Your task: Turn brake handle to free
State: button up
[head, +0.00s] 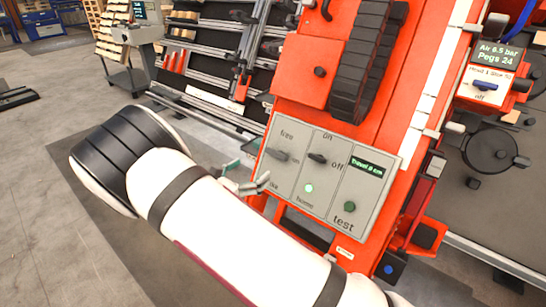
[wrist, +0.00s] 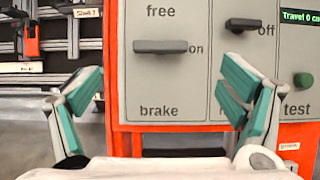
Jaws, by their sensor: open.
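The brake handle (wrist: 160,46) is a dark bar lying level on a grey panel, with "free" above it, "brake" below and "on" at its right end. In the head view the handle (head: 277,154) is at the panel's upper left. My gripper (wrist: 163,88) is open and empty, its teal fingers spread to either side of the handle's column. In the wrist view the handle appears above the middle of the gap, and the fingers look apart from it.
The on/off switch (wrist: 243,24) is close right of the handle, above the right finger. A green test button (head: 349,207) and a lit green lamp (head: 308,188) are on the same panel. The orange gantry column (head: 310,65) rises behind. Open floor (head: 50,170) lies left.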

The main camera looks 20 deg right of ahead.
aim_at(274, 154)
jog(key=b+x, duration=0.2)
jog(key=x, duration=0.8)
jog(key=shift+w+d, duration=0.2)
jog(key=shift+c, duration=0.2)
jog(key=c, duration=1.1)
